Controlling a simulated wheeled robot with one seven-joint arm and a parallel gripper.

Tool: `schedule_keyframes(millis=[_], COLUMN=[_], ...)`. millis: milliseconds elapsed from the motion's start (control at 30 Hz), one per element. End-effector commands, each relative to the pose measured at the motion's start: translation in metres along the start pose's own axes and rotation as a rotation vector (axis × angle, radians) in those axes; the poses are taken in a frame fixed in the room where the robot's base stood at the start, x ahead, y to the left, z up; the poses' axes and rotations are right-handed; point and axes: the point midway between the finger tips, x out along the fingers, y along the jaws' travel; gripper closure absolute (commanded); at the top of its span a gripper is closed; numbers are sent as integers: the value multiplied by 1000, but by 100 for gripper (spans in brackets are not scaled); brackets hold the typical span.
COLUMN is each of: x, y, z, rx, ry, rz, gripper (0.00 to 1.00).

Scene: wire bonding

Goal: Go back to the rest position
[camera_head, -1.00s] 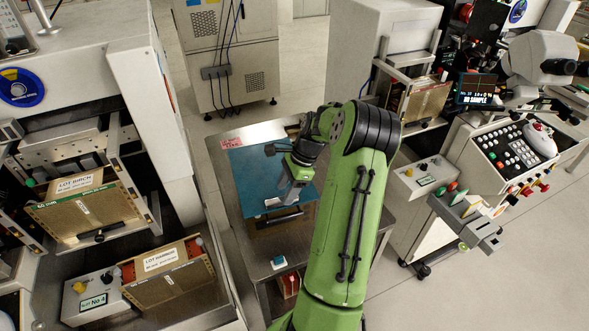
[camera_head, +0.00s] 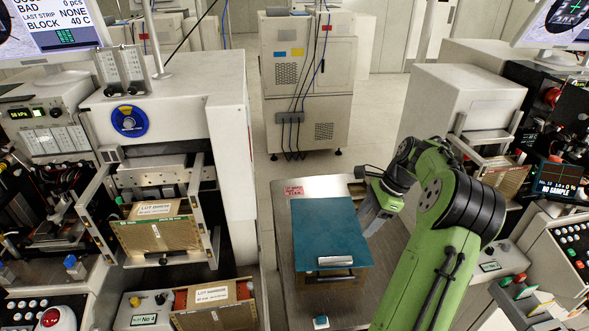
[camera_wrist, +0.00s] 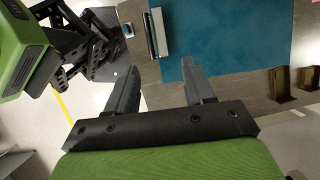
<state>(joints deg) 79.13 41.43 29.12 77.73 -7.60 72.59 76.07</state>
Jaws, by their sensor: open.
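My green arm reaches over the metal cart (camera_head: 320,187) from the lower right in the head view. My gripper (camera_head: 372,225) hangs above the right edge of the blue mat (camera_head: 325,232). In the wrist view, the two grey fingers of my gripper (camera_wrist: 160,83) stand apart with nothing between them. The blue mat also shows there (camera_wrist: 225,30).
A small silver and dark item (camera_head: 335,262) lies at the mat's front edge. A lot magazine (camera_head: 158,235) sits in the left machine, another (camera_head: 215,305) below it. A grey cabinet (camera_head: 308,80) stands behind. Floor shows left of the cart.

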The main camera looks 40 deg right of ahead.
Motion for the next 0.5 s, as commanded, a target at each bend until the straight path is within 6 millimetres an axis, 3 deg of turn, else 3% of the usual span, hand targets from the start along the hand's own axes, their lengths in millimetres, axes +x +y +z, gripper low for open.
schedule_keyframes(millis=[167, 267, 367, 500], x=[0, -2, -7, -14], y=[0, 1, 12, 55], z=[1, 24, 82, 167], rx=[-3, -88, -322, -734], ry=[1, 36, 129, 270], rz=[0, 12, 41, 74], gripper=[47, 47, 47, 47])
